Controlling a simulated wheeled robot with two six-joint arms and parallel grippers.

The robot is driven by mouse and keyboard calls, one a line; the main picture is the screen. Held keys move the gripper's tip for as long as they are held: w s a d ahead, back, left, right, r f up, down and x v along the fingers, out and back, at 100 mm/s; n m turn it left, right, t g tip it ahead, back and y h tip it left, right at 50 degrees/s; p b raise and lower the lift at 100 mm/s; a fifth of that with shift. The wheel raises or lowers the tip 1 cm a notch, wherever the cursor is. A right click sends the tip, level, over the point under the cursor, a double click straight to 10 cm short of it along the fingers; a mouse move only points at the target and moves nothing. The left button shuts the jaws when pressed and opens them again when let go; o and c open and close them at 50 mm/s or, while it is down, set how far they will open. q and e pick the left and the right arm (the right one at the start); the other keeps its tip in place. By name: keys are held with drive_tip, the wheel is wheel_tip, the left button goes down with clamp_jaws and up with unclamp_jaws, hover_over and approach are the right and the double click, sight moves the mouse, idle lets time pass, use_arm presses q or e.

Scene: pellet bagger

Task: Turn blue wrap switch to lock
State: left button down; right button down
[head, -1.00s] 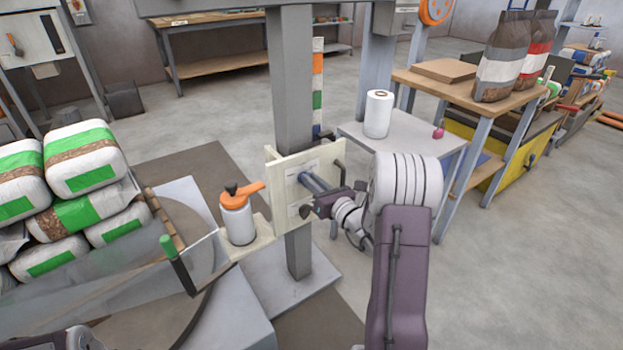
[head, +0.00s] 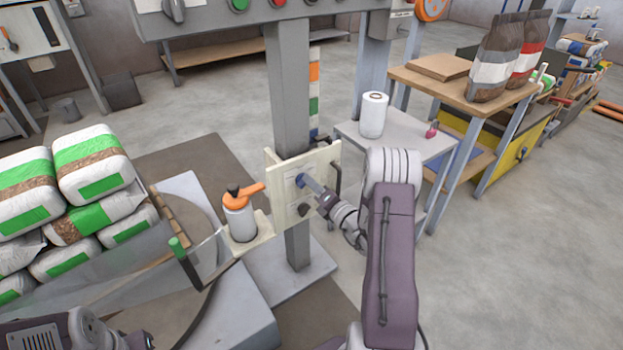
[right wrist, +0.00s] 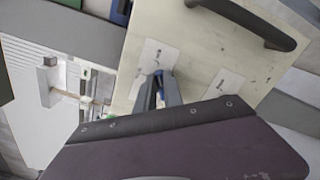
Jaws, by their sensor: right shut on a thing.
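The blue wrap switch (head: 300,180) is a small blue knob on the upper part of a cream panel (head: 325,160) fixed to a grey post. My right gripper (head: 304,181) reaches in from the right and is shut on the switch, hiding most of it. In the right wrist view the two fingertips (right wrist: 157,80) close around the blue knob (right wrist: 158,73) in front of a white label. The label's writing is too small to read. My left arm shows at the bottom left of the head view; its fingers are not visible.
Filled bags (head: 95,165) are piled at the left. A small table (head: 410,140) stands behind.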

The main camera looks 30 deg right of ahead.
drive_tip(key=shift+m, duration=0.4)
drive_tip(key=c, duration=1.5)
unclamp_jaws()
drive_tip(key=shift+o, duration=0.2)
drive_tip(key=s+p, duration=0.3)
drive_tip(key=s, duration=0.6)
drive_tip(key=shift+d, duration=0.35)
